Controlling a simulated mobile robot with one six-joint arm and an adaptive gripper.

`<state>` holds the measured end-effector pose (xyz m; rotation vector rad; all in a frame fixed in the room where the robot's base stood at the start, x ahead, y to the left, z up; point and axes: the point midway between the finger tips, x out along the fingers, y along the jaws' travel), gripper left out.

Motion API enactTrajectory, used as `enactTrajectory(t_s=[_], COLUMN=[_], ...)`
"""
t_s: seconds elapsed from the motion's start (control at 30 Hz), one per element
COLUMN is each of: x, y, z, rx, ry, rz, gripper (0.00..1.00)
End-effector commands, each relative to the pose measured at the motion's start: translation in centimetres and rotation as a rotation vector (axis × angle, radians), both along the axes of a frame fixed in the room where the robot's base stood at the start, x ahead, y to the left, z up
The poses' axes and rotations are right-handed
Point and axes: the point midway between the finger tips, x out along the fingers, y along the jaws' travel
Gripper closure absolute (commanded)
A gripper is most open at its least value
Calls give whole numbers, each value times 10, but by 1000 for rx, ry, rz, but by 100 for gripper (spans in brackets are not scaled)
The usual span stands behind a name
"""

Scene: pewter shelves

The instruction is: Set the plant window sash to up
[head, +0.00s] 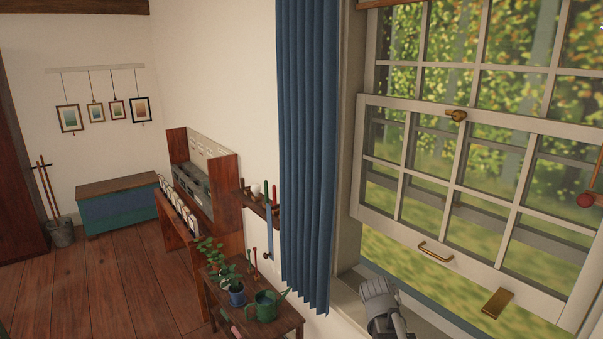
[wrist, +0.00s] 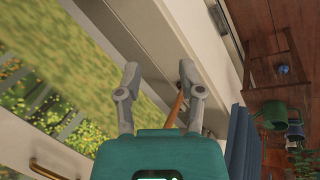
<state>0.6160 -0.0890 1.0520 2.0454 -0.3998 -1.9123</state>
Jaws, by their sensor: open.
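The window's lower sash (head: 421,265) is white with several panes. It stands part way up, with an open gap between its bottom rail and the sill. My gripper (head: 377,287) is below and left of the handle, near the sill. In the wrist view my gripper (wrist: 158,76) is open, its fingers apart. The handle (wrist: 46,169) shows there at the lower left, away from the fingers.
A blue curtain (head: 308,150) hangs left of the window. A small table (head: 282,324) with a green watering can (head: 266,306) and potted plant (head: 236,295) stands below it. A thin orange-brown rod (wrist: 174,108) shows beside the right finger. A red knob (head: 586,200) is at the right edge.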

Motion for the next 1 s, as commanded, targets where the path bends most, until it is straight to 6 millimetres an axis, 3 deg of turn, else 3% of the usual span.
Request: enactTrajectory(t_s=[0.03,0.2,0.43,1.0], x=[-17,-51,-76,-78], y=[11,50,84,89], z=[-5,-15,-19,-19], rx=[58,250,398,420], ry=[7,36,63,68], rz=[-6,-21,-23,-24], gripper=[50,50,50,50])
